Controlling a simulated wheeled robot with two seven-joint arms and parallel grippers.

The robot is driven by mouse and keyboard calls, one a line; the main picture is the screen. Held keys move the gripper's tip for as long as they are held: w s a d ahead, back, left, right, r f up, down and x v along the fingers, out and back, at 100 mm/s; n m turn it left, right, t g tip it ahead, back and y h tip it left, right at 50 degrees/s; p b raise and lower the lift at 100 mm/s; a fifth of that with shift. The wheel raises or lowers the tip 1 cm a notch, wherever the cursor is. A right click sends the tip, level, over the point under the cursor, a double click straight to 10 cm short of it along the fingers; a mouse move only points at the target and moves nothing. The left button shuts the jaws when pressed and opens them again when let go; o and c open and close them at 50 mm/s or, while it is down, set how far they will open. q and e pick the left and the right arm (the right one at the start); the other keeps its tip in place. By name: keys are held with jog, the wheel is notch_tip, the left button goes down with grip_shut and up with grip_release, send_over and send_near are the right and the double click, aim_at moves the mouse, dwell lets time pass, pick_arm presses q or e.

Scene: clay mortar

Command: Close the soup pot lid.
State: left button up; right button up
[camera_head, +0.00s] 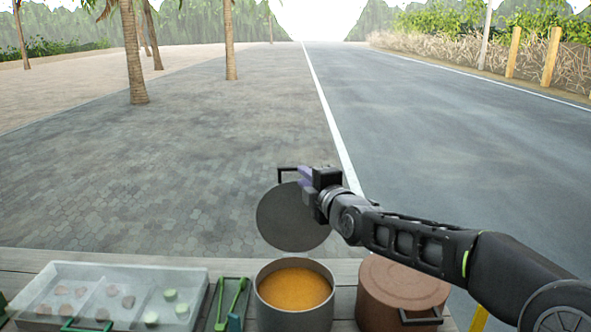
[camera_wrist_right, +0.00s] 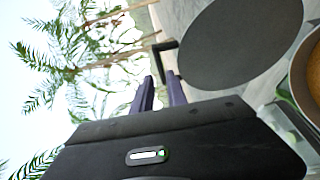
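The soup pot (camera_head: 294,321) stands at the front of the table, uncovered, with orange soup (camera_head: 295,288) in it. Its round dark lid (camera_head: 289,222) is raised and tilted up behind the pot rim, and also shows in the right wrist view (camera_wrist_right: 240,45). I cannot tell whether the lid touches the rim. The lid's black handle (camera_head: 287,169) is at its upper far side. My right gripper (camera_head: 304,177) is beside this handle. In the wrist view its purple fingers (camera_wrist_right: 160,82) are apart, near the handle bar; contact is unclear. My left gripper is not in view.
A brown lidded pot (camera_head: 403,285) stands close on the right, under my right forearm. Green tongs (camera_head: 231,300) lie left of the soup pot. A translucent food case (camera_head: 75,275) is at the far left. Open air lies above the soup.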

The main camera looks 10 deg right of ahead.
aim_at(295, 170)
pick_arm(q)
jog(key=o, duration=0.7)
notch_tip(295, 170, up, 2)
jog(key=shift+p, duration=0.9)
pick_arm(e)
jog(key=w, duration=0.4)
jog(key=w+a, duration=0.1)
jog(key=w, duration=0.1)
jog(key=shift+w+f, duration=0.25)
jog(key=shift+w, duration=0.15)
jog(key=shift+c, duration=0.5)
grip_shut()
